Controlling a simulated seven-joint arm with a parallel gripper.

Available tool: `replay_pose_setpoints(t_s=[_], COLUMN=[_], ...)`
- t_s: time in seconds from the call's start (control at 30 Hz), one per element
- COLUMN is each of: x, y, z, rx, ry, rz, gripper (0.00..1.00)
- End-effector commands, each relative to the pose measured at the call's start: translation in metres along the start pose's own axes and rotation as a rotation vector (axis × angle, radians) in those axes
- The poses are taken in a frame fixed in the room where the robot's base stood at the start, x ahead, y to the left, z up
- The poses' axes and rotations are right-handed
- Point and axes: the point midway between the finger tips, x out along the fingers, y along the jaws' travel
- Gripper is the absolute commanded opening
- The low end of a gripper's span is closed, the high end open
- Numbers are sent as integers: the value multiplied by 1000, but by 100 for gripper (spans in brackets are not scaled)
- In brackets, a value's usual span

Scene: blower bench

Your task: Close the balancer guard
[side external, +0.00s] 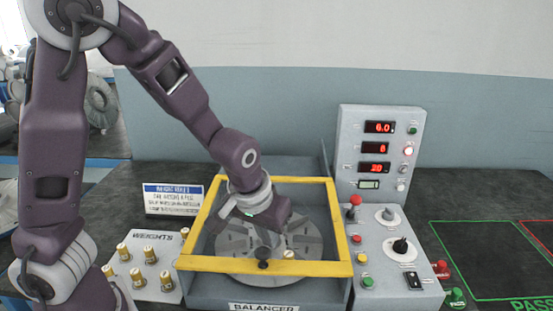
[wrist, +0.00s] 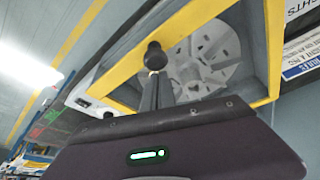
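The balancer guard (side external: 341,228) is a yellow frame around a clear pane. In the side view it lies roughly flat over the balancer box (side external: 205,288); I cannot tell if it is fully seated. A black knob (side external: 263,264) sits by its front bar. In the wrist view, the yellow frame (wrist: 205,12) and knob (wrist: 154,56) show ahead of my gripper (wrist: 156,76). Its dark fingers are close together, with their tips at or very near the knob; contact is unclear. The fingers are hard to make out in the side view.
A grey disc (side external: 235,245) shows inside the frame. A control panel (side external: 395,255) with knobs, buttons and red displays stands right of the balancer. A weights tray (side external: 150,255) with several brass pieces is at left, below a sign (side external: 173,199). The right bench has a green outlined area (side external: 480,260).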

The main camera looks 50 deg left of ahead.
Motion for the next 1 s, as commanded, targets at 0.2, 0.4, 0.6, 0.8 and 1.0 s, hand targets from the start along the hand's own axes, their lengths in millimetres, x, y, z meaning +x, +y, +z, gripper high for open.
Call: replay_pose_setpoints(t_s=[0.2,0.4,0.6,0.8,1.0], x=[1,4,13,-23,-65], y=[2,1,0,3,1], z=[10,1,-31,-38,-39], rx=[12,10,1,8,4], ry=[-25,-22,-9,1,1], rz=[-2,-2,-1,8,5], gripper=[0,0,0,0,0])
